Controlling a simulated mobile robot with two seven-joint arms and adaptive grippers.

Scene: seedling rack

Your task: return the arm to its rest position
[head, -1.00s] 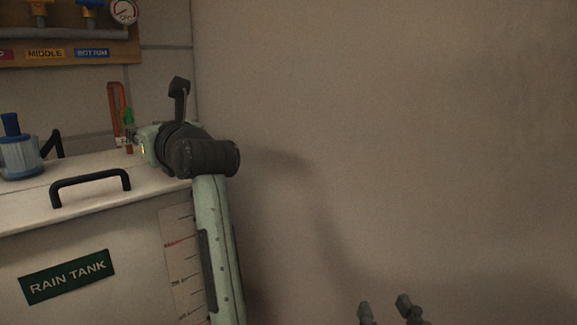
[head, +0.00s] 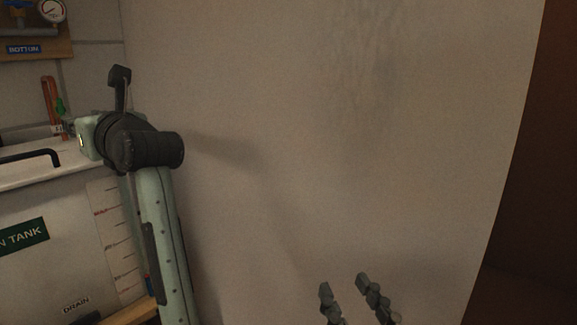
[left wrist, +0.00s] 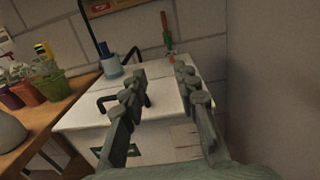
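My left arm (head: 158,235) rises at the left of the head view, in front of the rain tank. Its fingers do not show clearly there. In the left wrist view my left gripper (left wrist: 160,78) has its two fingers apart with nothing between them, over the white tank lid. My right gripper (head: 347,287) shows at the bottom of the head view, right of centre. Its two fingers are apart and empty, against the plain wall. The rest of the right arm is out of view.
The white rain tank (head: 60,187) has a black lid handle (head: 32,156). A blue container (left wrist: 109,62) and an orange-handled tool (left wrist: 166,30) are at the lid's back. Potted plants (left wrist: 48,82) stand on a wooden bench at left. A bare wall (head: 330,130) fills the middle.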

